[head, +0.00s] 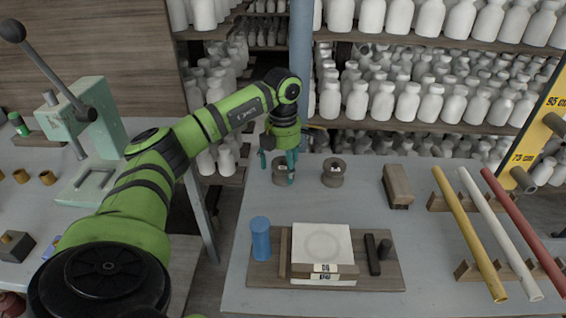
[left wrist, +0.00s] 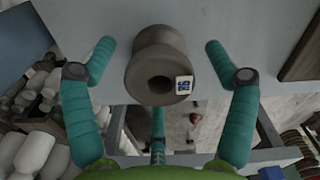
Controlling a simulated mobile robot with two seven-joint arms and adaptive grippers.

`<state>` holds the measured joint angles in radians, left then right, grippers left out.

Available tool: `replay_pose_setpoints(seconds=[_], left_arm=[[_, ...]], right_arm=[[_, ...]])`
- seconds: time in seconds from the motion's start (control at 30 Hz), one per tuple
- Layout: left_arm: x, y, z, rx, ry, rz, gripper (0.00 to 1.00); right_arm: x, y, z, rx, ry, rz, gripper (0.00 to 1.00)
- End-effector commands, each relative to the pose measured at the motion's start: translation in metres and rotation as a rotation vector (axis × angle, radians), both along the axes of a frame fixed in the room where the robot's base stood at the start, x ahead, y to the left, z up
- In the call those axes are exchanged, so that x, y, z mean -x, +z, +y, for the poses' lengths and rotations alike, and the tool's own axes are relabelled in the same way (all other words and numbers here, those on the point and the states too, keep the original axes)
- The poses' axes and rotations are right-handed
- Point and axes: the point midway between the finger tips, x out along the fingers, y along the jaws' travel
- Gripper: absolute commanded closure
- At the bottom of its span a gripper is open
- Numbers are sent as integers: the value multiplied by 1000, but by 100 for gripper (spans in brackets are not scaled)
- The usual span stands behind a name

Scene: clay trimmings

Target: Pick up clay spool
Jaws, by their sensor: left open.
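A grey-brown clay spool (left wrist: 160,55) with a hole in its end and a small white and blue number tag shows in the left wrist view. My left gripper (left wrist: 159,46) is open, with teal fingers to the left and right of this spool and gaps to both. A third finger shows below it. In the head view my left gripper (head: 279,168) is over the back left of the grey table, and its fingers partly hide the spool (head: 280,178). A second, similar spool (head: 333,174) stands just to the right. My right gripper is not in view.
A wooden board (head: 377,274) with a white slab (head: 321,245) and a blue cylinder (head: 261,238) lies at the front. A brown block (head: 397,186) and rods on racks are to the right. Shelves of white bottles (head: 430,98) stand behind the table.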

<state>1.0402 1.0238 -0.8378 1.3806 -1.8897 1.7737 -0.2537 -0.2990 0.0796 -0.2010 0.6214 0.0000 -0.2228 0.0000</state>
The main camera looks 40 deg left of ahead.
Motion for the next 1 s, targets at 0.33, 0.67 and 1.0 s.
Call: replay_pose_setpoints(seconds=[0.33, 0.67, 1.0], left_arm=[[0, 0, 0, 0, 0, 0, 85], [0, 1, 0, 0, 0, 0, 86], [-2, 38, 0, 1, 0, -7, 86]], right_arm=[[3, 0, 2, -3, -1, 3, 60], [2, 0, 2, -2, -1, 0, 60], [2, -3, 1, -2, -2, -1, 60]])
